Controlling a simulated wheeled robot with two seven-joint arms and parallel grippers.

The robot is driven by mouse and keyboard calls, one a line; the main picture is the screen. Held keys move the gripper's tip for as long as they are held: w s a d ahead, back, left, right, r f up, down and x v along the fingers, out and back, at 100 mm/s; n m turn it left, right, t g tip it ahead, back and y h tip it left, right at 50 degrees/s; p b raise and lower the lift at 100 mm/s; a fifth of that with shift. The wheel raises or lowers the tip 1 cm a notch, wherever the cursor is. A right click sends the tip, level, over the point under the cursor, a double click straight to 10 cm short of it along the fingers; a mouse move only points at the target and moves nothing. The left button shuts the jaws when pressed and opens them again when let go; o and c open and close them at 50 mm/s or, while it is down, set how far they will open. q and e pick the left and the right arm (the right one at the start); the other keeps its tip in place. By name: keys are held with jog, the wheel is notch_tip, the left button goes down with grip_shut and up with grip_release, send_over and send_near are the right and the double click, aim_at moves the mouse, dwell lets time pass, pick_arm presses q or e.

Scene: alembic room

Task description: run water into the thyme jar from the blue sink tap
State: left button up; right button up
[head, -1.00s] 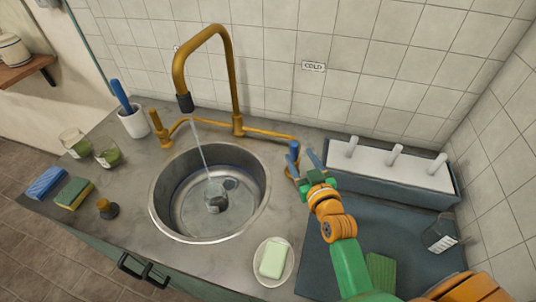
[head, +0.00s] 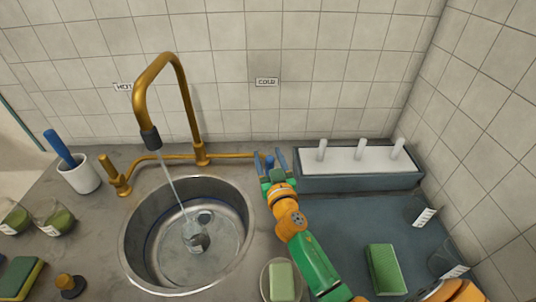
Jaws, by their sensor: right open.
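The blue tap handle (head: 269,160) stands at the right end of the brass tap pipe, under the COLD sign. My right gripper (head: 270,161) is open, with its fingers on either side of the handle; I cannot tell whether they touch it. Water (head: 174,190) runs from the dark spout of the brass tap (head: 168,62) into the round steel sink (head: 238,243). A clear glass jar (head: 195,240) appears to stand in the sink under the stream. Its label is not readable, so I cannot confirm it is the thyme jar. My left gripper is out of view.
A soap dish with green soap (head: 282,281) sits at the front edge. A pegged rack (head: 350,180) stands behind the dark mat (head: 330,215). Labelled glasses (head: 420,212) and a green sponge (head: 385,269) are on the right. Green-filled jars (head: 58,222) stand on the left.

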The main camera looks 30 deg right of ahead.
jog(key=shift+w, duration=0.5)
jog(key=shift+s, duration=0.1)
jog(key=c, duration=0.4)
grip_shut()
dwell(0.6)
